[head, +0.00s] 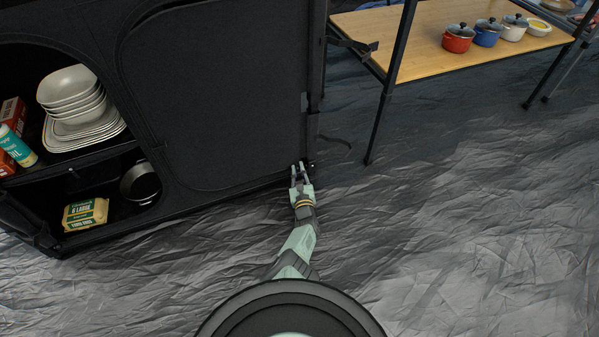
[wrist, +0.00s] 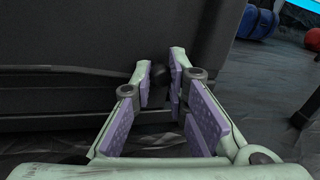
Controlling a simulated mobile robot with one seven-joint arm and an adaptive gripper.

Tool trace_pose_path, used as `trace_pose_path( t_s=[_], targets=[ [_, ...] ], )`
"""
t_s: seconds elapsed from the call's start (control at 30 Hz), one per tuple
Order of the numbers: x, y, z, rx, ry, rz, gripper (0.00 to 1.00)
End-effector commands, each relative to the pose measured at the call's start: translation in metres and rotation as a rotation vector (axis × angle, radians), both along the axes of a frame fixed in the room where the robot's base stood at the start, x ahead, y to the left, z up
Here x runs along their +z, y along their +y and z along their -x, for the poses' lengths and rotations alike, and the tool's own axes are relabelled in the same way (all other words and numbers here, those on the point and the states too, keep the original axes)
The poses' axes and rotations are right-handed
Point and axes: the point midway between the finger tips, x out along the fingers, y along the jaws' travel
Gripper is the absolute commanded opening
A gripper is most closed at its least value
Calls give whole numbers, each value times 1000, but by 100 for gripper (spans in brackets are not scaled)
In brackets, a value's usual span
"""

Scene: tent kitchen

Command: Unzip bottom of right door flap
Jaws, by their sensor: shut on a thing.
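The right door flap (head: 215,95) is a black fabric panel on the cabinet front, closed, with a rounded seam around it. It fills the upper left of the wrist view (wrist: 70,35). My gripper (head: 299,168) is at the cabinet's lower right corner, just beyond the flap's bottom edge. In the wrist view its fingers (wrist: 160,76) are closed on a small dark rounded piece (wrist: 158,70) against the cabinet's lower edge. I cannot make out whether this piece is the zip pull. The zip teeth are too dark to tell.
The cabinet's open left side holds stacked white dishes (head: 72,92), an egg carton (head: 86,214) and a dark pot (head: 141,183). A wooden table (head: 420,50) with several small pots stands at the upper right, its dark leg (head: 381,125) near my gripper. The wrinkled grey floor (head: 460,220) is clear.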

Motion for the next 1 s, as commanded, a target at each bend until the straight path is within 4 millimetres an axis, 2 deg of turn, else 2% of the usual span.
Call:
trace_pose_path(
  t_s=[0.27, 0.3, 0.6, 1.0],
  targets=[
    [1, -5, -2, -11, 1, -1, 0],
    [1, -5, -2, -12, 1, -1, 16],
    [1, -4, -1, -9, 1, -1, 36],
    [1, -3, 0, -5, 1, 0, 36]
  ],
)
